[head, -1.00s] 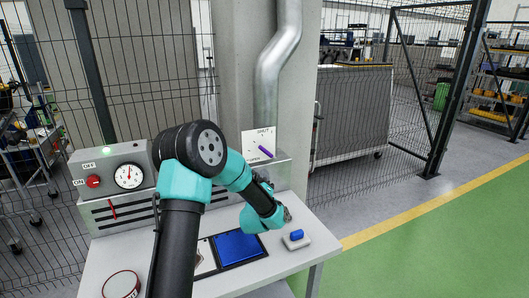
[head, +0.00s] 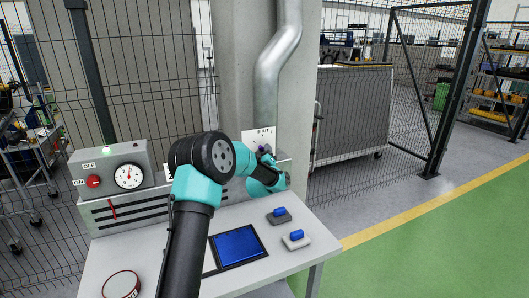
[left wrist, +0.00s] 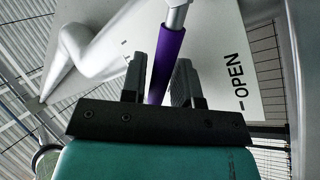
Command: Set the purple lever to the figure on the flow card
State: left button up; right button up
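The purple lever (left wrist: 168,62) sits on a white dial plate marked SHUT and OPEN; the plate (head: 251,135) is on the back panel by the pipe. In the head view only a bit of purple (head: 263,148) shows at my left gripper (head: 264,155). In the left wrist view the lever runs between my two fingers (left wrist: 160,85), very close to both; whether they press on it I cannot tell. The word OPEN is legible at the right of the plate there. No readable flow card shows; my left arm covers part of the bench. My right gripper is out of view.
A blue panel (head: 237,245), two blue-topped blocks (head: 279,215) (head: 296,239) and a round red-rimmed disc (head: 121,285) are on the bench.

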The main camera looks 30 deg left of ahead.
pick_arm(q)
jog(key=shift+c, duration=0.3)
grip_shut()
